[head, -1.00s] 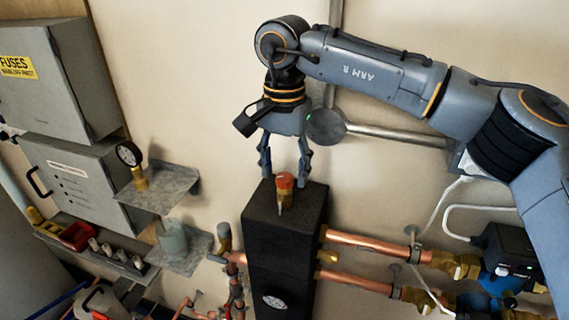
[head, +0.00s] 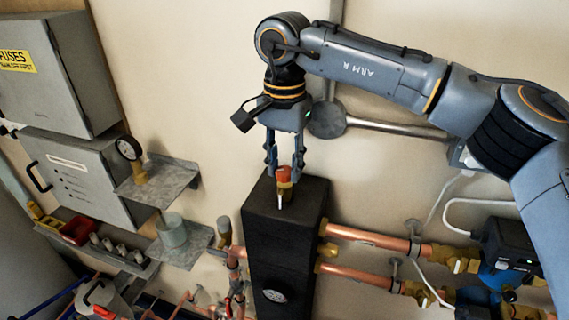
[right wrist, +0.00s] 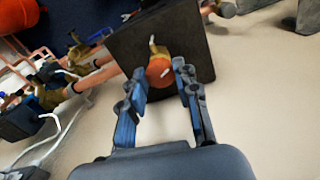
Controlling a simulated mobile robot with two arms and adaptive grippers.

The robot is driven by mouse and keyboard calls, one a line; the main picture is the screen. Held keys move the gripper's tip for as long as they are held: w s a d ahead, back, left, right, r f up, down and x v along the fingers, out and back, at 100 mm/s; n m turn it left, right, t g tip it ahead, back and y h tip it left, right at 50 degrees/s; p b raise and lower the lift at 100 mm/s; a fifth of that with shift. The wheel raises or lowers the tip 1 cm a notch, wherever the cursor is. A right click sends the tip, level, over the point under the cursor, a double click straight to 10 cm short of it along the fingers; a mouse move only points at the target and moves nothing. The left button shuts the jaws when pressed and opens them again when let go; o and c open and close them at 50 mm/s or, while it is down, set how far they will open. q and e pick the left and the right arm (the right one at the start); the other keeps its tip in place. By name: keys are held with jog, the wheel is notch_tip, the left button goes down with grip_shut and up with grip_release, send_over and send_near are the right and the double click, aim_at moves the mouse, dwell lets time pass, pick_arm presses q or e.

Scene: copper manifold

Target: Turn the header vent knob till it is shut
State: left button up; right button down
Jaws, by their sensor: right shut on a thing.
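The header vent knob (head: 284,174) is a red-orange cap on a brass fitting on top of the black header block (head: 285,240). In the right wrist view the knob (right wrist: 160,71) shows as an orange disc between the fingers, with its brass body and a pale spout behind it. My right gripper (head: 284,172) points down over the block and is shut on the knob, one finger on each side. It also shows in the right wrist view (right wrist: 161,80). My left gripper is not in view.
Copper pipes (head: 365,237) with brass fittings leave the block's right side towards a blue-and-black pump (head: 505,262). On the left are grey wall boxes (head: 70,75) and small shelves (head: 165,184) holding a gauge (head: 130,150) and a cup (head: 171,230).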

jog(key=m+b, duration=0.2)
jog(key=m, duration=0.2)
jog(key=shift+m, duration=0.4)
jog(key=m+b, duration=0.2)
jog(key=m, duration=0.4)
jog(key=m+b, duration=0.2)
jog(key=m, duration=0.4)
jog(key=shift+m, duration=0.3)
jog(key=m+b, duration=0.1)
jog(key=m, duration=0.5)
jog(key=shift+w+r+b, duration=0.1)
jog(key=shift+b, duration=0.25)
jog(key=shift+m, duration=0.3)
jog(key=c, duration=1)
grip_release()
